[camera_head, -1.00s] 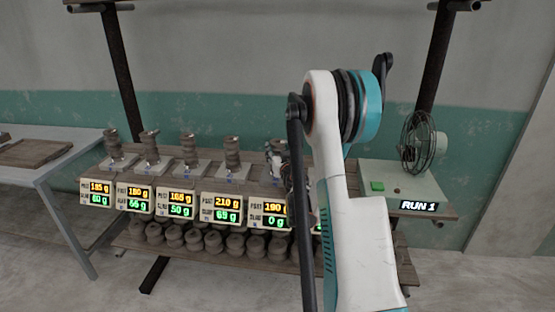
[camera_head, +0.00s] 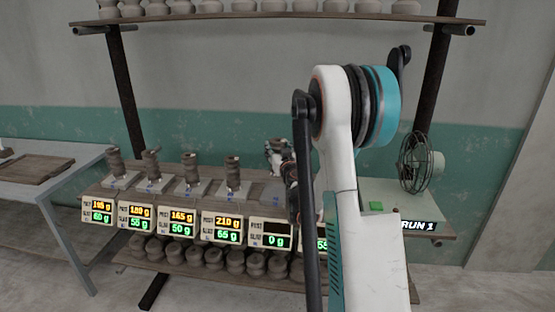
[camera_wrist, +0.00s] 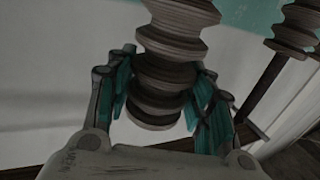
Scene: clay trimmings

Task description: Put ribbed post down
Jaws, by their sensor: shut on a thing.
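My gripper (camera_wrist: 160,100) is shut on a ribbed post (camera_wrist: 175,20), a dark grey-brown stacked spool shape, seen between its teal fingers in the wrist view. The post's upper part fills the top middle of that view. In the head view my gripper (camera_head: 280,160) is at the fifth scale from the left, largely covered by my arm; the held post cannot be made out clearly there. The fifth display (camera_head: 270,233) has a dark upper line and reads 0 g below. Other ribbed posts stand on the first scales, such as this one (camera_head: 233,170).
A second ribbed post (camera_wrist: 297,22) stands at the right of the wrist view. Rounded pots fill the shelf below (camera_head: 210,256) and the top shelf (camera_head: 280,16). A fan (camera_head: 413,165) and green button (camera_head: 376,206) are at the right. A side table (camera_head: 60,160) is at the left.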

